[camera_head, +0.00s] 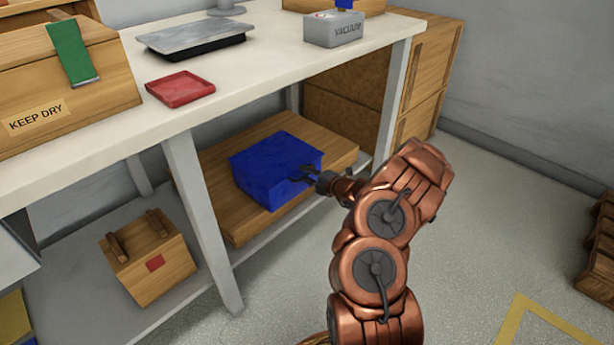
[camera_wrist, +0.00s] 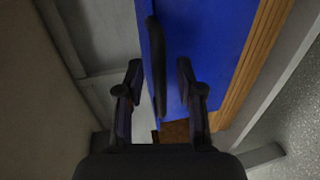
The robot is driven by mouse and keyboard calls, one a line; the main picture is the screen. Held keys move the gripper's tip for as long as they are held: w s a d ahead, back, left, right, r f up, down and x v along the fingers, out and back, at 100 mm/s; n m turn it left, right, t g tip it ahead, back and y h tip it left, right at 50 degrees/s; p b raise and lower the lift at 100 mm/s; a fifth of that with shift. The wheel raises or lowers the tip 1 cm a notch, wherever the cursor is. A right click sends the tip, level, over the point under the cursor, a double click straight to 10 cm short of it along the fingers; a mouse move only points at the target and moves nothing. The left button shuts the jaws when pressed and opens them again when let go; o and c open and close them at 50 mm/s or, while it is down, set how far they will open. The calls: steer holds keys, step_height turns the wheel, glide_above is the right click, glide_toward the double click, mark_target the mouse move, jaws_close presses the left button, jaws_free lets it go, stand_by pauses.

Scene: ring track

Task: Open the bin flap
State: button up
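The blue bin (camera_head: 268,168) sits on a wooden board on the shelf under the workbench. It also fills the upper middle of the wrist view (camera_wrist: 215,45). A dark bar-like handle (camera_wrist: 157,65) stands out from its blue face, which I take to be the flap. My gripper (camera_head: 306,174) is at the bin's right-hand side. In the wrist view my gripper (camera_wrist: 159,68) has its fingers apart, one on either side of the handle, with visible gaps. Whether either finger touches the bin's face I cannot tell. The flap looks closed, though its edges are not clear.
The white workbench (camera_head: 270,62) overhangs the bin, with a leg (camera_head: 203,215) to its left. A wooden crate (camera_head: 148,258) stands on the lower shelf at left.

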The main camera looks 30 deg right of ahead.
jaws_close()
stand_by(0.6)
